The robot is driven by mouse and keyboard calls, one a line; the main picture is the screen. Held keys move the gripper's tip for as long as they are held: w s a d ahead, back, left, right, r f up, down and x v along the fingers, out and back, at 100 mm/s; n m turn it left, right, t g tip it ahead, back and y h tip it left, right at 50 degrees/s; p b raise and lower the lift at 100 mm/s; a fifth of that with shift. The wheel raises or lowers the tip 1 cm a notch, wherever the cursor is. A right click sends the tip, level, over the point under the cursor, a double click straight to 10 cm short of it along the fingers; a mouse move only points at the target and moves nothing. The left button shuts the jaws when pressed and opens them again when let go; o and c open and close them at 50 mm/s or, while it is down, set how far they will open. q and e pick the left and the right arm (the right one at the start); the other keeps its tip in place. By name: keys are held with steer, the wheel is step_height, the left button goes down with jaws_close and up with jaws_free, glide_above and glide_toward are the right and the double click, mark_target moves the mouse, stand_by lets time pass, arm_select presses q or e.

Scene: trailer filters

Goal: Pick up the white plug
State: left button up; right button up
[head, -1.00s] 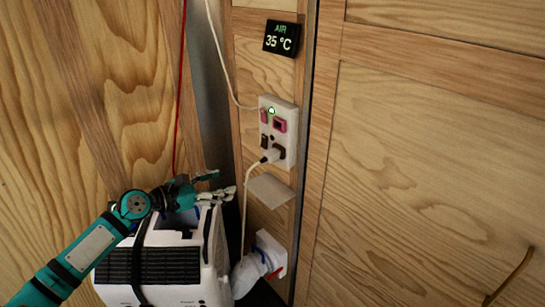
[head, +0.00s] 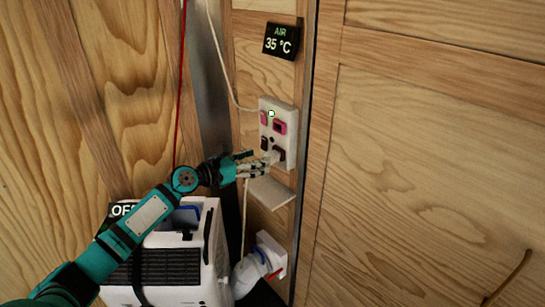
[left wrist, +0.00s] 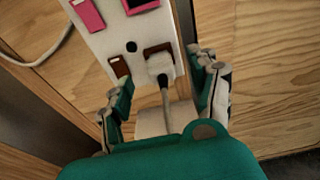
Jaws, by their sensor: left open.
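The white plug (left wrist: 161,66) sits in the lower brown socket of the white wall panel (left wrist: 124,36), with its cord running down from it. In the head view the plug (head: 272,157) is at the panel's lower part, partly covered by my fingers. My left gripper (head: 262,166) reaches in from the left, close in front of the plug. In the left wrist view the left gripper (left wrist: 164,88) is open, with fingers on both sides of the cord and plug, apart from them. My right gripper is in neither view.
A small white shelf (head: 271,191) juts out just below the panel. A white machine (head: 170,262) stands under my left arm, with a white hose (head: 250,274) to its right. A display reading 35 °C (head: 281,40) hangs above.

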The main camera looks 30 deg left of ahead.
mark_target(268, 155)
arm_select(q)
steer(key=shift+f+x, duration=0.1)
steer(key=shift+x, duration=1.25)
steer(key=shift+f+x, duration=0.15)
steer(key=shift+x, duration=1.25)
steer(key=shift+a, duration=0.15)
steer(key=shift+s, duration=0.1)
steer(key=shift+c, duration=0.4)
jaws_close()
steer(key=shift+r, duration=0.1)
steer(key=shift+a, duration=0.1)
steer(key=s+a+r, duration=0.5)
steer(key=s+r, duration=0.3)
steer(key=s, duration=0.5)
steer(key=shift+p, duration=0.35)
steer(key=shift+w+a, duration=0.1)
